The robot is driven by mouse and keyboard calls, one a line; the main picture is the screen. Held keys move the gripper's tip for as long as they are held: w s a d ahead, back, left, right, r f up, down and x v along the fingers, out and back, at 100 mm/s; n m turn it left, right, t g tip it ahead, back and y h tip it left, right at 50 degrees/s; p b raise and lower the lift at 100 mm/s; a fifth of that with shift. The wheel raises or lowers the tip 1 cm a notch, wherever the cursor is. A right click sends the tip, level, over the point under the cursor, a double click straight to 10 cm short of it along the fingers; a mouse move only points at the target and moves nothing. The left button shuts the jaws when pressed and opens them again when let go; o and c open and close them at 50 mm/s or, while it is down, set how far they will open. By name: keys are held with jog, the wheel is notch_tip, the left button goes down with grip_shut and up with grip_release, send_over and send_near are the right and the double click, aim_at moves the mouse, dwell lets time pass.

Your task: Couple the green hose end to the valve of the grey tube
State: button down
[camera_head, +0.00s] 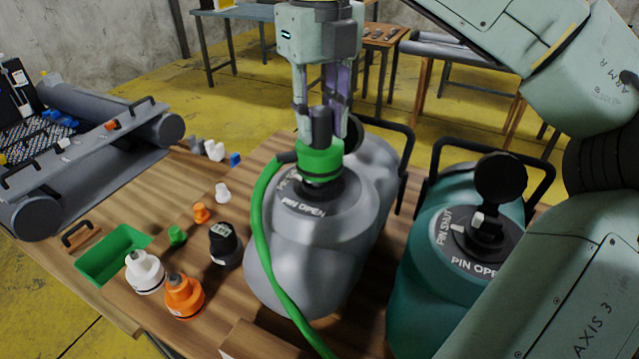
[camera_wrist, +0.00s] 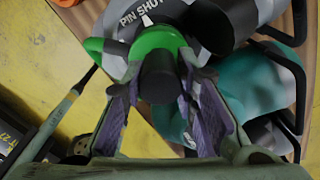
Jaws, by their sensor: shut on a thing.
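The green hose end (camera_head: 320,160) is upright, directly above or on the black valve (camera_head: 308,205) of the grey tube (camera_head: 275,265). I cannot tell whether it is seated or locked. The valve's visible print reads "PIN OPEN" in the head view and "PIN SHUT" in the wrist view. My gripper (camera_head: 321,112) points down and is shut on the dark stem on top of the hose end. The wrist view shows the green hose end (camera_wrist: 158,40) beyond the stem, between the fingers. The green hose (camera_head: 259,235) curves left and down across the grey tube's front.
A teal tube (camera_head: 420,262) with an open-lidded valve (camera_head: 487,232) stands at right. White (camera_head: 145,271), orange (camera_head: 183,295) and black (camera_head: 224,245) fittings and a green tray (camera_head: 112,254) are on the wooden table at left. A grey inflatable boat (camera_head: 95,150) lies farther left.

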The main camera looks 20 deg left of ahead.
aim_at(320, 139)
jog(key=shift+f, duration=0.55)
jog(key=shift+f+b, duration=0.8)
jog(key=shift+f, duration=0.3)
dwell(0.7)
dwell(0.3)
jog(key=m, duration=0.4)
jog(key=shift+r, duration=0.1)
jog(key=shift+r+m+p, duration=0.1)
jog(key=shift+m+p, duration=0.2)
jog(key=shift+m, duration=1.8)
